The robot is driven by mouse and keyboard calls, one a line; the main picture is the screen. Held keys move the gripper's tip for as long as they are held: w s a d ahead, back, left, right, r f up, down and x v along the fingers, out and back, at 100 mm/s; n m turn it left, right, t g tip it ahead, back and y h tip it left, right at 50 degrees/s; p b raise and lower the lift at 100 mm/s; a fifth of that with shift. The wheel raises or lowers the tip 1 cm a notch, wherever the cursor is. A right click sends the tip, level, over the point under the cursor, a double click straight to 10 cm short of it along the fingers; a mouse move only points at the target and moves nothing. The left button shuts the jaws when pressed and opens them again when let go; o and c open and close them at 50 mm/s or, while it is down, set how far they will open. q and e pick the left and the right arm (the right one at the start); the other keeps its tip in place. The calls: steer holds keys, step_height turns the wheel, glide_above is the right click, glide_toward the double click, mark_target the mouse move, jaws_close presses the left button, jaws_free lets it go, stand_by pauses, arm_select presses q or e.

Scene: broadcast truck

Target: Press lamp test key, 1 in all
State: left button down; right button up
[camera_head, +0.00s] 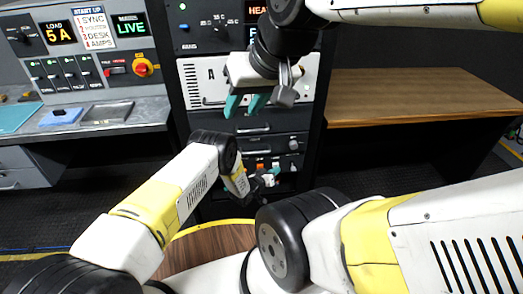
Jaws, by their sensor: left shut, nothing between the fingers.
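A low panel in the rack carries a row of small keys, among them an orange key (260,166) and a pale key (276,166). Their labels are too small to read, so I cannot tell which is the lamp test key. My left gripper (270,181) is shut and empty, just below and in front of this row; whether it touches a key I cannot tell. It partly hides the panel. My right gripper (245,106) hangs higher, in front of the white rack panel (195,85), with its teal fingers apart and nothing between them.
Dark drawers (262,121) with handles sit above the key row. A console desk (135,112) with switches and a red-yellow knob (142,67) stands left. A wooden worktop (410,92) is at right. A round wooden top (212,243) with yellow rim lies below my arms.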

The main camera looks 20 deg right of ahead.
arm_select(q)
steer(key=shift+w+d, duration=0.1)
steer(key=shift+w, duration=0.35)
stand_by(0.9)
steer(key=shift+s, duration=0.1)
steer(key=shift+s+a, duration=0.2)
steer(key=shift+s, duration=0.5)
steer(key=shift+s, duration=0.15)
steer(key=shift+s+a, duration=0.2)
steer(key=shift+s, duration=0.55)
steer(key=shift+s+a, duration=0.2)
steer(key=shift+s, duration=0.6)
steer(key=shift+s+a, duration=0.2)
steer(key=shift+s, duration=0.55)
